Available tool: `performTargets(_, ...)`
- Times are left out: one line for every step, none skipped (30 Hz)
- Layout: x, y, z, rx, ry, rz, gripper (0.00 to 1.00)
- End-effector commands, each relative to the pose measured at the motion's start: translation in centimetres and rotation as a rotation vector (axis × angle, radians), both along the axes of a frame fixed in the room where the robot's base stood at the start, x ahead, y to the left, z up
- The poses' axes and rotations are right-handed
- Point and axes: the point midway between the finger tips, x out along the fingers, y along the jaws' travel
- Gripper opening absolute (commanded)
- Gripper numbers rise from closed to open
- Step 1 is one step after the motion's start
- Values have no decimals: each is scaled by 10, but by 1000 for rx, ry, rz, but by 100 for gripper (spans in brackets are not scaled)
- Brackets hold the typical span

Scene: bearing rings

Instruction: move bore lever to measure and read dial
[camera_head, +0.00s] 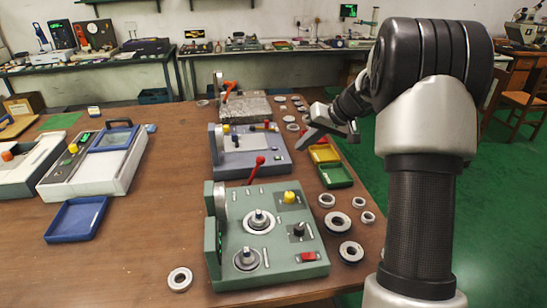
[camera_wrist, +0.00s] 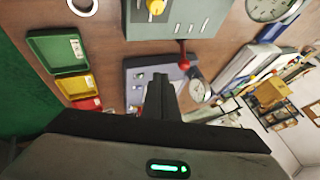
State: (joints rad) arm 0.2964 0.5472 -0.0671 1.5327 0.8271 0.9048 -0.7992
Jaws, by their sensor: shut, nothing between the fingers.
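The green bore gauge (camera_head: 285,240) stands at the front of the table, with a round dial (camera_head: 221,199) seen nearly edge-on at its left. The bore lever (camera_head: 260,161), with a red knob, rises from its back edge; it also shows in the wrist view (camera_wrist: 184,62). In the wrist view part of the dial face (camera_wrist: 268,6) shows at the top edge; its reading is too small to tell. Two rings sit around posts on the gauge top. My gripper (camera_head: 304,144) is shut and empty, behind and right of the lever, apart from it.
A purple-grey gauge (camera_head: 240,160) and a stone-topped gauge (camera_head: 246,108) stand behind. Yellow (camera_head: 324,153) and green (camera_head: 336,176) trays lie below and beside my gripper. Loose rings (camera_head: 351,251) lie on the right. The table's left front is mostly clear, with one ring (camera_head: 179,279).

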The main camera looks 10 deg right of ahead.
Motion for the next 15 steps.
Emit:
performTargets(0,0,0,0,-1,0,0)
performTargets(0,0,0,0,-1,0,0)
performTargets(0,0,1,0,0,0,0)
performTargets(0,0,1,0,0,0,0)
performTargets(0,0,0,-1,0,0,0)
performTargets(0,0,0,-1,0,0,0)
performTargets(0,0,0,-1,0,0,0)
performTargets(0,0,0,-1,1,0,0)
performTargets(0,1,-1,0,1,0,0)
performTargets(1,1,-2,0,1,0,0)
performTargets(2,2,-4,0,2,0,0)
performTargets(3,4,-7,1,3,1,0)
performTargets(5,6,-10,1,4,1,0)
performTargets(6,7,-14,1,4,1,0)
performTargets(9,10,-19,0,4,1,0)
